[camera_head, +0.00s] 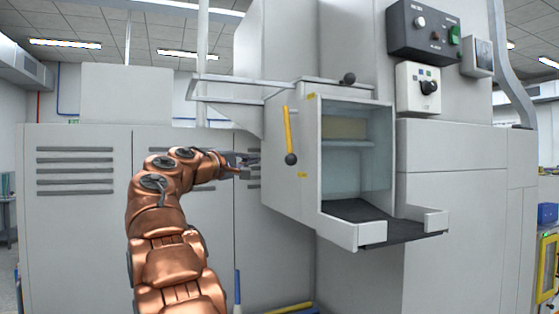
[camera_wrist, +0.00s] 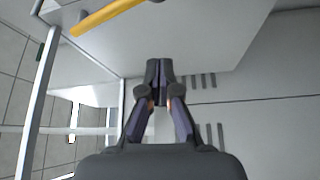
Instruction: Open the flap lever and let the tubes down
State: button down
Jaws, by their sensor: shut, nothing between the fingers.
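The yellow flap lever (camera_head: 287,130) with a black ball end hangs down, nearly upright, on the left side wall of the grey chute box (camera_head: 290,185). In the wrist view the yellow lever (camera_wrist: 100,17) crosses the top left. My gripper (camera_head: 252,160) is shut and empty, left of the lever's ball and apart from it. In the wrist view its fingertips (camera_wrist: 158,72) meet in the middle, in front of the grey wall. No tubes can be made out. A beige shape (camera_head: 343,128) shows inside the box's upper part.
A dark-floored tray (camera_head: 400,232) juts out at the box's lower front. A second black knob (camera_head: 348,78) sits on top, beside a metal rail frame (camera_head: 235,82). Control boxes (camera_head: 425,30) hang at upper right. Grey cabinets (camera_head: 80,210) stand behind my arm.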

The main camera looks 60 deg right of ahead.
jog(key=shift+d, duration=0.1)
jog(key=s+d+p, duration=0.3)
jog(key=s+d, duration=0.1)
jog(key=d, duration=0.4)
jog(key=shift+s, duration=0.15)
dwell(0.9)
jog(key=shift+d+r, duration=0.1)
jog(key=shift+d, duration=0.1)
